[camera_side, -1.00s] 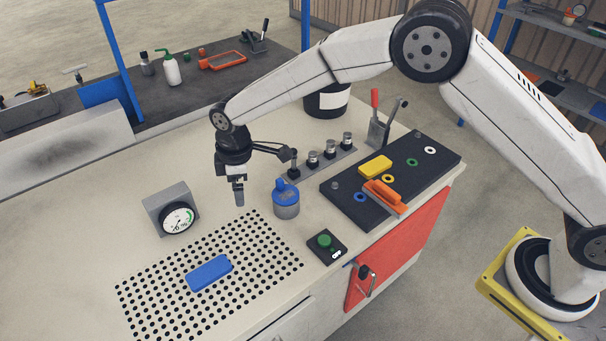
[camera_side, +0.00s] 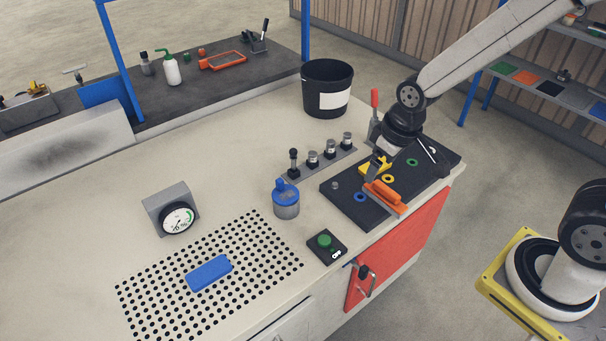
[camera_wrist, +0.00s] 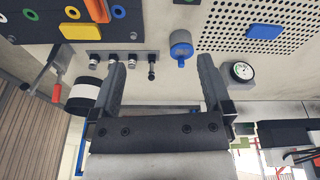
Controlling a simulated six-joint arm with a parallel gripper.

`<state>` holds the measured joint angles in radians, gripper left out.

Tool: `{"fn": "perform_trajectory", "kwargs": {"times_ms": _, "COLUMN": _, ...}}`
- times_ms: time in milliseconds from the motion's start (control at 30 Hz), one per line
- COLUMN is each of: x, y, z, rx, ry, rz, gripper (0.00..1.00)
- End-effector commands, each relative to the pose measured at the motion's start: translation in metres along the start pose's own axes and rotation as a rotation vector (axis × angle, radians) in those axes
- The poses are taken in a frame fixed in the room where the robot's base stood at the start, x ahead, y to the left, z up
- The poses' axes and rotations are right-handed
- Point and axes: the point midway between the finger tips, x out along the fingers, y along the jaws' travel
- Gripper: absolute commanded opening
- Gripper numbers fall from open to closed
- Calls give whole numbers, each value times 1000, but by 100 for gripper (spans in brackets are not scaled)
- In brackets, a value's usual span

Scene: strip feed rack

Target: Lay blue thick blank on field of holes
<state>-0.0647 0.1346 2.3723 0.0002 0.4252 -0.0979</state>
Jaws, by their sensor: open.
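In the wrist view the blue blank (camera_wrist: 264,31) is at the upper right, on the field of holes (camera_wrist: 222,18). My gripper (camera_side: 383,162) is in front of the dark rack board in the side view, partly covering the yellow blank (camera_side: 371,169). In the wrist view my gripper (camera_wrist: 160,64) has its two fingers wide apart with nothing between them. The blue blank is well away from it.
A blue-topped jar (camera_side: 286,201), a row of knobs (camera_side: 314,159), a dial gauge (camera_side: 176,217), a green button box (camera_side: 326,246) and a black bucket (camera_side: 328,88) stand on the bench.

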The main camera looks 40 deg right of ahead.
Motion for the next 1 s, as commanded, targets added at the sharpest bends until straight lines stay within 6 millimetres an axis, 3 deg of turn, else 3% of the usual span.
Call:
{"fn": "perform_trajectory", "kwargs": {"times_ms": 100, "x": -5, "y": 8, "z": 28, "rx": 85, "ry": 12, "rz": 9, "gripper": 100}}
{"fn": "perform_trajectory", "kwargs": {"times_ms": 300, "x": -7, "y": 13, "z": 52, "rx": 155, "ry": 22, "rz": 15, "gripper": 100}}
{"fn": "perform_trajectory", "kwargs": {"times_ms": 1000, "x": -7, "y": 13, "z": 54, "rx": 162, "ry": 21, "rz": 15, "gripper": 100}}
